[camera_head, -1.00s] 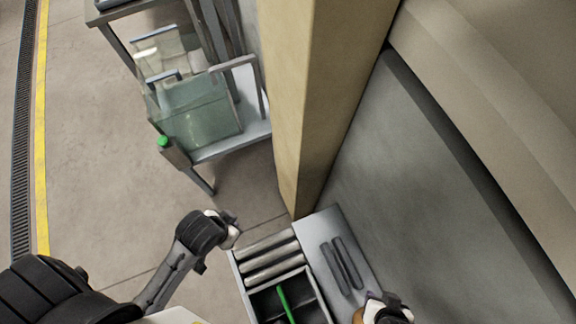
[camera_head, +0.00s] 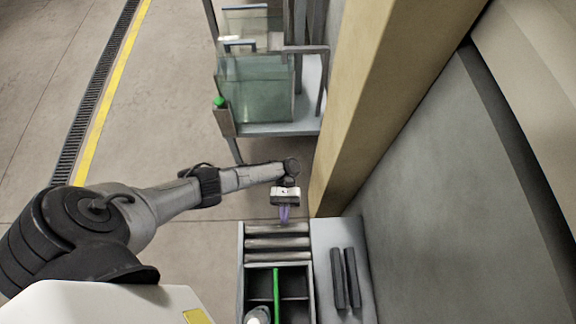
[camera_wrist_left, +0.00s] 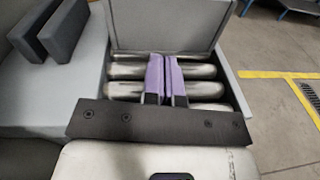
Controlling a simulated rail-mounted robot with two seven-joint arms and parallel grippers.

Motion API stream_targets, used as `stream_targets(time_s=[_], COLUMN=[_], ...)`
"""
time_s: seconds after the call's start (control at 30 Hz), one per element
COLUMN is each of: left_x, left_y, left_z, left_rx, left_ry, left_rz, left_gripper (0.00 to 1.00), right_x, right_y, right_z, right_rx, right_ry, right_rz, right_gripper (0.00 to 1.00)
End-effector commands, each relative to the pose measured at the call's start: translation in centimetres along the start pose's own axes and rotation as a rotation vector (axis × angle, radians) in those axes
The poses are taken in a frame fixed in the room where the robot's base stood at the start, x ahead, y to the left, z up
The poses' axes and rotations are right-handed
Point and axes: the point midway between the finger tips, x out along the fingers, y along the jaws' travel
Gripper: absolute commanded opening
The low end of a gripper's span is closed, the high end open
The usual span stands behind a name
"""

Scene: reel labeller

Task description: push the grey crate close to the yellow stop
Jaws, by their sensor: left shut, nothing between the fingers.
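The grey crate (camera_head: 296,265) is at the bottom of the head view, with dark compartments and a green strip (camera_head: 276,290) inside. Its near part is cut off by the frame. Its plain grey wall (camera_wrist_left: 165,25) stands beyond the rollers in the left wrist view. My left gripper (camera_head: 285,214) is above the far end of the roller bed (camera_head: 277,243), apart from the crate. Its purple fingers (camera_wrist_left: 164,75) are shut together and empty, pointing toward the crate wall. I cannot make out the yellow stop. My right gripper is not identifiable.
Two dark bars (camera_head: 345,278) lie on the grey surface right of the rollers. A tan post (camera_head: 385,100) rises just beyond. A stand with clear greenish bins (camera_head: 255,95) is farther back. Open floor lies left. A pale rounded thing (camera_head: 258,315) at the bottom edge is unclear.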

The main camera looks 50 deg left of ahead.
Motion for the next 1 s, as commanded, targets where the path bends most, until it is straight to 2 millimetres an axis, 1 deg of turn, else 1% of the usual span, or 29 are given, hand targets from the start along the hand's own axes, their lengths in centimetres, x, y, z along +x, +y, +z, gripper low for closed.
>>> stream_targets(time_s=[0.03, 0.13, 0.23, 0.33, 0.47, 0.6, 0.8, 1.0], left_x=[-1.1, -2.5, -2.9, -2.3, -0.6, 2.2, 5.9, 8.6], left_y=[0.0, 0.1, 0.2, 0.3, 0.4, 0.6, 1.0, 1.2], left_z=[0.0, 0.4, 0.7, 0.9, 1.2, 1.3, 1.4, 1.4], left_rx=[-0.028, -0.065, -0.082, -0.086, -0.086, -0.086, -0.086, -0.086], left_ry=[-0.015, -0.042, -0.058, -0.067, -0.067, -0.065, -0.064, -0.063], left_rz=[0.026, 0.064, 0.084, 0.090, 0.093, 0.089, 0.090, 0.090], left_gripper=[0.00, 0.00, 0.00, 0.00, 0.00, 0.00, 0.00, 0.00], right_x=[0.2, 0.3, 0.1, -0.4, -1.3, -2.0, -2.7, -3.1], right_y=[-0.1, -0.1, -0.2, -0.2, -0.2, -0.1, -0.1, 0.0], right_z=[0.0, 0.0, -0.1, -0.3, -0.6, -0.9, -1.1, -1.1], right_rx=[0.001, 0.002, 0.003, 0.004, 0.005, 0.005, 0.004, 0.000], right_ry=[0.001, 0.002, 0.003, 0.004, 0.005, 0.005, 0.005, 0.004], right_rz=[-0.002, -0.003, -0.004, -0.005, -0.006, -0.006, -0.005, -0.002], right_gripper=[0.43, 0.43, 0.43, 0.43, 0.43, 0.43, 0.43, 0.43])
